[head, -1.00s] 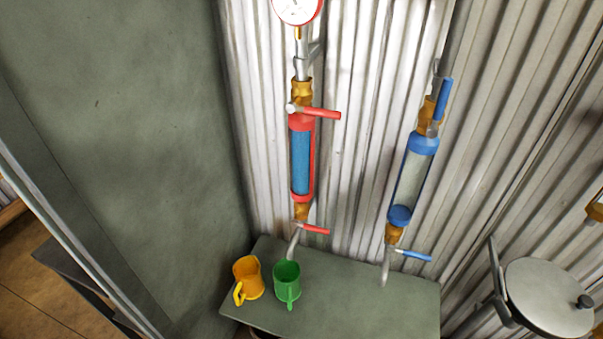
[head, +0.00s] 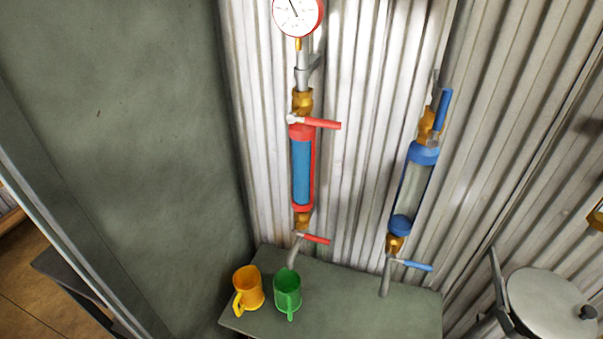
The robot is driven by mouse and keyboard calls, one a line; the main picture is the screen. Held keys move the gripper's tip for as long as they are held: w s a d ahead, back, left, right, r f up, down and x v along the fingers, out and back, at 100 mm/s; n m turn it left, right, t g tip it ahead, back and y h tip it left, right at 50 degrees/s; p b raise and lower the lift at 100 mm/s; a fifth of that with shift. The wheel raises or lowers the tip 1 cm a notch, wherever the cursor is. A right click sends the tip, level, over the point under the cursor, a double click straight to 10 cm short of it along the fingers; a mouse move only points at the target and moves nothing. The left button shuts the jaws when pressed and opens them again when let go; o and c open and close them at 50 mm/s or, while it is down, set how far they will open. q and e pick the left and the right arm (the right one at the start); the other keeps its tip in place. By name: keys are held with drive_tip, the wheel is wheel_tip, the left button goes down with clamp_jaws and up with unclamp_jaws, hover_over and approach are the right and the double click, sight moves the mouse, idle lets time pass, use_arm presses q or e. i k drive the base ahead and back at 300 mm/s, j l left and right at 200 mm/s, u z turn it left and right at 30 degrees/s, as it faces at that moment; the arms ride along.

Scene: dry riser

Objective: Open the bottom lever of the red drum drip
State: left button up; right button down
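The red drum drip (head: 302,170) hangs on the corrugated wall in the head view, a clear cylinder with red caps and blue liquid inside. Its bottom lever (head: 316,239) is red and sticks out to the right, sideways across the pipe, below a brass fitting. Its top lever (head: 321,124) is also red and points right. A bent grey spout (head: 294,256) runs down from the bottom valve, above and behind the green mug (head: 288,291). Neither of my grippers shows in the view.
A blue drum drip (head: 413,190) hangs to the right, its top lever (head: 444,110) along the pipe and its bottom lever (head: 412,265) sideways. A yellow mug (head: 248,289) stands left of the green mug on the grey shelf (head: 365,305). A lidded pot (head: 550,303) stands at right.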

sight(317, 239)
drive_tip(key=k, duration=0.5)
drive_tip(key=k+u, duration=0.15)
drive_tip(key=u, duration=1.05)
drive_tip(key=l, duration=0.3)
drive_tip(key=k+l+u, duration=0.1)
drive_tip(key=l, duration=0.25)
drive_tip(key=k+l, duration=0.1)
drive_tip(key=l, duration=0.2)
drive_tip(key=k+l, duration=0.1)
drive_tip(key=l, duration=0.3)
drive_tip(key=k+l, duration=0.1)
drive_tip(key=l, duration=0.3)
drive_tip(key=k+l, duration=0.1)
drive_tip(key=l, duration=0.3)
drive_tip(key=k+l, duration=0.1)
drive_tip(key=l, duration=0.3)
drive_tip(key=k+l+u, duration=0.1)
drive_tip(key=l, duration=0.3)
